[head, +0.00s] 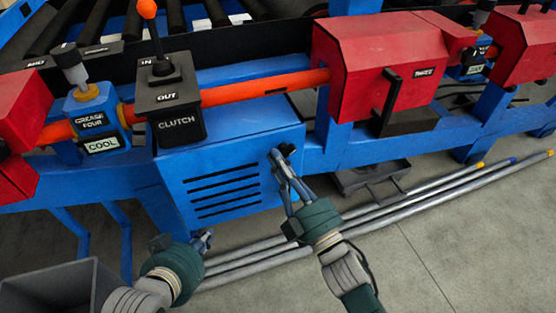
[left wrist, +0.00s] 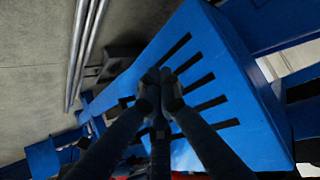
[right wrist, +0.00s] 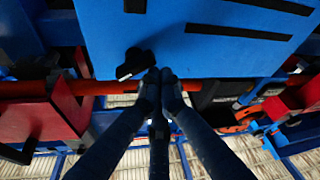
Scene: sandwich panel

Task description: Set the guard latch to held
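A black latch-like knob (head: 288,149) sits near the upper right corner of the blue louvred cover (head: 228,146); it carries no label I can read. In the right wrist view the black knob (right wrist: 134,64) stands on the blue face, just left of my fingertips. My right gripper (head: 279,163) has its fingertips together, close by the knob; whether they touch it I cannot tell. My left gripper (head: 206,238) is low, below the cover's front edge. In the left wrist view its fingertips (left wrist: 159,88) are together and empty, with the slotted face beyond.
A clutch box (head: 178,105) with an orange-knobbed lever stands above the cover. A red guard (head: 372,65) with a black handle is to the right. An orange shaft (head: 265,87) runs behind. Metal rods (head: 440,190) lie on the floor. A grey bin (head: 62,285) is at lower left.

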